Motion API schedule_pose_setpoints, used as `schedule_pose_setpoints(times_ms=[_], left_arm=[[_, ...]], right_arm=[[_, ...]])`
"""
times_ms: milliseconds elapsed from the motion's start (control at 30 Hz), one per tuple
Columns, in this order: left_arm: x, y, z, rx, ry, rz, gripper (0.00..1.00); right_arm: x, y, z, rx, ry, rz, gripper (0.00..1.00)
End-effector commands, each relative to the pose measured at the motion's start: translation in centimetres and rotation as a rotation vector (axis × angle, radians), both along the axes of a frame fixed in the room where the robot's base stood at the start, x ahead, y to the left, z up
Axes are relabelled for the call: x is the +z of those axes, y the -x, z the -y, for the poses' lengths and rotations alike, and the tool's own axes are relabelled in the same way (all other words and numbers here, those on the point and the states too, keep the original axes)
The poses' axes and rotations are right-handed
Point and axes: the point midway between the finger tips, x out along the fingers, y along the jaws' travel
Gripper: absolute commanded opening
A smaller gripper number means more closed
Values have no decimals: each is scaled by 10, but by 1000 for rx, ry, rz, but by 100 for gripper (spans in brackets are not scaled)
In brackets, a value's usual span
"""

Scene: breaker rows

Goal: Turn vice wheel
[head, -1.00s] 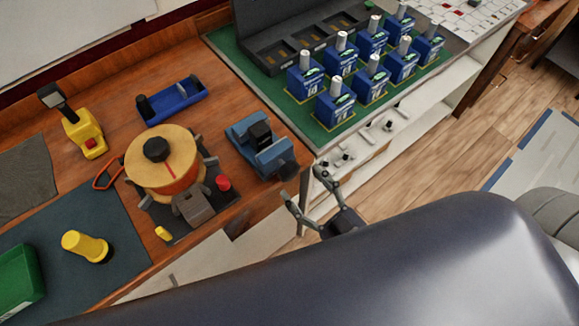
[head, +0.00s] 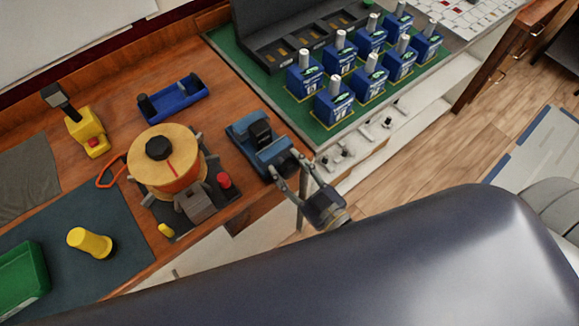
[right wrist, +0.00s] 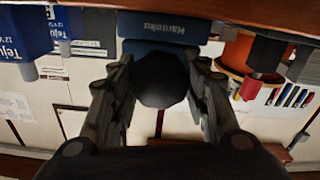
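The blue vice (head: 249,135) stands at the front edge of the wooden bench, with a dark jaw block on top. Its dark vice wheel (right wrist: 160,82) faces the bench front and fills the middle of the right wrist view. My right gripper (head: 285,163) is at the wheel, off the bench edge. In the right wrist view, its two fingers (right wrist: 160,72) are spread, one on each side of the wheel. They look open, with a narrow gap on each side; contact is not clear. My left gripper is in neither view.
A large yellow-orange drum (head: 180,172) stands left of the vice, with a red knob (head: 224,180) near it. Several blue breakers stand on the green mat (head: 287,108) to the right. Small valves (head: 367,134) line the panel below the mat.

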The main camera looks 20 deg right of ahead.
Motion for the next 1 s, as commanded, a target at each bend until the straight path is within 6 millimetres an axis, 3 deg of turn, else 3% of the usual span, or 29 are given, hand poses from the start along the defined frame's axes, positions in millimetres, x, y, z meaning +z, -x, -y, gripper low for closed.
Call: schedule_pose_setpoints(times_ms=[367, 1000], left_arm=[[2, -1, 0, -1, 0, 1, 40], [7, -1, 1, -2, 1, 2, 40]], right_arm=[[0, 0, 0, 0, 55, 20, 19], [0, 0, -1, -1, 419, 153, 19]])
